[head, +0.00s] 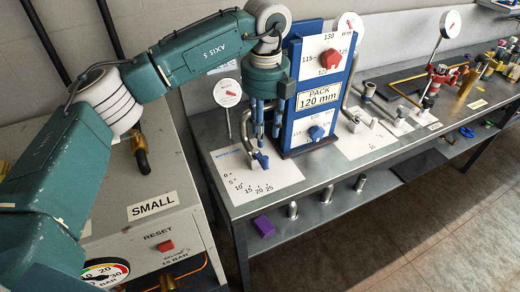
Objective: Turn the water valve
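A small blue valve handle (262,159) sits at the lower end of a bent metal pipe (246,126). It stands over a white dial sheet (253,180) marked from 0 to 25. My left gripper (268,134) points down just above the blue handle. Its two fingers are apart with a gap between them, and I see nothing held. The fingertips look close to the handle, but whether they touch it I cannot tell. A blue knob (316,132) and a red knob (329,58) are on the upright blue panel behind. My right gripper is not in view.
A grey box (165,225) labelled SMALL with a red reset button (165,245) stands at the left, beside the metal bench (330,172). Round gauges (227,92) stand on thin stems. Red and brass fittings (433,85) stand further right. The floor at the front right is clear.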

